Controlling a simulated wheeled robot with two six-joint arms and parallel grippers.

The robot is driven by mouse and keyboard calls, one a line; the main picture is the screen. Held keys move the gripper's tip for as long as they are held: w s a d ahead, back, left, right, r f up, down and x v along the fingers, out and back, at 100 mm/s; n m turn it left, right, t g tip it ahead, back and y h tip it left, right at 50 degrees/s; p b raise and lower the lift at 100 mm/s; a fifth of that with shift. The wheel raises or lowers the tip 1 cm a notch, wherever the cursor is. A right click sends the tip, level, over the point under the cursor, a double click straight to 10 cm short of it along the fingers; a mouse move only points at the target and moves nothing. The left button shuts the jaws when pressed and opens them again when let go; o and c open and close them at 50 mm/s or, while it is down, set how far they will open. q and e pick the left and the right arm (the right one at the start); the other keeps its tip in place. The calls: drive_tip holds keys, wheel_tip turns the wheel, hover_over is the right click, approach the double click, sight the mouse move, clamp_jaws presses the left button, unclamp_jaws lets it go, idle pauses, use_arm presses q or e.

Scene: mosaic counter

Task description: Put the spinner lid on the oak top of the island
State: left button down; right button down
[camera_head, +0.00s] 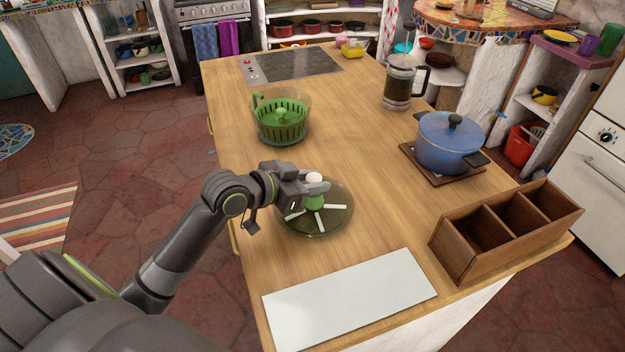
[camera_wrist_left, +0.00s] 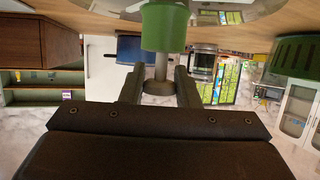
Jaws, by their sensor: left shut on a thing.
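The spinner lid (camera_head: 336,219) is a clear round disc with white spokes and a green knob with a white top. It is level, at the near middle of the island's oak top (camera_head: 352,130); I cannot tell whether it touches the wood. My left gripper (camera_head: 315,185) is shut on the knob from the left side. In the left wrist view the fingers (camera_wrist_left: 158,88) are on either side of the knob's pale stem, below the green part (camera_wrist_left: 164,28), and the lid's clear disc (camera_wrist_left: 215,10) shows at the top edge. My right gripper is out of view.
The green spinner bowl (camera_head: 281,118) stands behind the lid. A white board (camera_head: 350,300) lies in front. A wooden divided box (camera_head: 505,230), a blue pot (camera_head: 450,145) on a wooden trivet and a French press (camera_head: 398,85) stand to the right. The hob (camera_head: 292,64) is at the far end.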

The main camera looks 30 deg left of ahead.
use_arm(q)
drive_tip(key=shift+f, duration=0.15)
drive_tip(key=c, duration=1.1)
unclamp_jaws()
drive_tip(key=shift+r, duration=0.2)
drive_tip(key=shift+s+a, duration=0.2)
drive_tip(key=shift+s, duration=0.1)
drive_tip(key=p+v, duration=0.2)
drive_tip(key=v, duration=0.9)
drive_tip(key=shift+s+r, duration=0.1)
